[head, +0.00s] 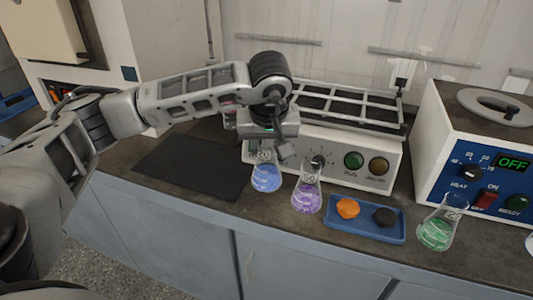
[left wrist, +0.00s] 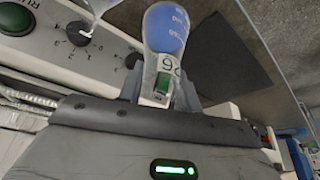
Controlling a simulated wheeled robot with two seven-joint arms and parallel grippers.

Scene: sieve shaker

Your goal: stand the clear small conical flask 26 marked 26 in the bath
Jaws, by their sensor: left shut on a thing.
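My left gripper (head: 268,140) is shut on the neck of a small clear conical flask (head: 265,178) with blue liquid. In the left wrist view the gripper (left wrist: 161,92) grips this flask (left wrist: 167,30), whose label reads 26. It is near upright in front of the shaker; I cannot tell whether its base touches the counter. A white unit (head: 440,185) with a blue front, marked HEAT and reading OFF, stands at the right and looks like the bath. My right gripper is not in view.
A purple flask (head: 307,193) stands close right of the held one. A blue tray (head: 365,232) holds an orange and a black piece. A green flask (head: 438,230) stands before the blue-front unit. The shaker (head: 345,158) with its rack is behind. A black mat (head: 185,168) lies empty at left.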

